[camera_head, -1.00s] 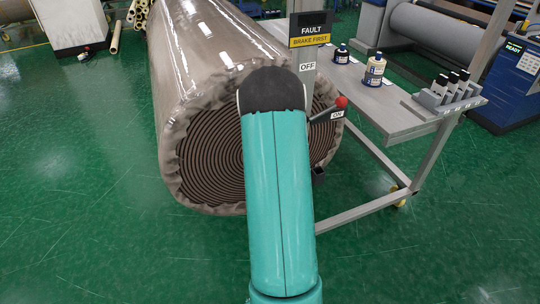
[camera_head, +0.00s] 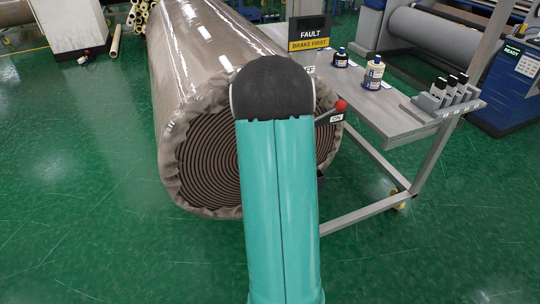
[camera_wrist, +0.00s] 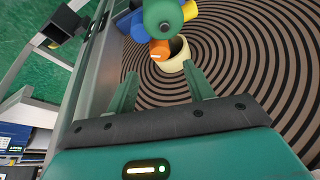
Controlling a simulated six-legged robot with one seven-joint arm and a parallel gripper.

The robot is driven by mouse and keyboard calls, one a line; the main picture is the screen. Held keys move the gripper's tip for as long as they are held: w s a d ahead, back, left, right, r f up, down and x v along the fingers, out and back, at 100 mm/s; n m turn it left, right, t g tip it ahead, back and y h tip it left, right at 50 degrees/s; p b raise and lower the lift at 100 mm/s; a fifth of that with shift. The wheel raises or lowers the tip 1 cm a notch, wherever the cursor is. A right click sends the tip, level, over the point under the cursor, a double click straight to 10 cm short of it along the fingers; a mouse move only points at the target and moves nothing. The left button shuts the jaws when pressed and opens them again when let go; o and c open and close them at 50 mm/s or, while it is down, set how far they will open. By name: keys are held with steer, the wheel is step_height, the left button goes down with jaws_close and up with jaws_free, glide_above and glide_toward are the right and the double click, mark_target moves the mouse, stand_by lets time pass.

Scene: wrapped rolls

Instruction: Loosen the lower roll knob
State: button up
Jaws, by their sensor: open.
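The wrapped roll (camera_head: 190,60) lies with its spiral end facing me in the head view. In the wrist view a cluster of coloured knob parts stands in front of the spiral end (camera_wrist: 265,60): a green round part (camera_wrist: 163,17), a blue part (camera_wrist: 136,25), a yellow part (camera_wrist: 190,10) and an orange part (camera_wrist: 160,50). A cream ring (camera_wrist: 177,58) is beside the orange part. My gripper (camera_wrist: 160,68) is open, its fingers apart and pointing toward the orange part and ring. Which part is the lower knob, I cannot tell. In the head view my arm hides the knobs.
A red-balled lever (camera_head: 341,105) at an ON label is right of my arm. A FAULT, BRAKE FIRST sign (camera_head: 310,34) stands above it. A grey bench (camera_head: 400,118) with bottles (camera_head: 373,72) is at right.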

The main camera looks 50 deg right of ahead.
steer(key=v, duration=0.5)
steer(key=shift+r, duration=0.2)
steer(key=shift+s+a+f, duration=0.1)
steer(key=shift+s, duration=0.15)
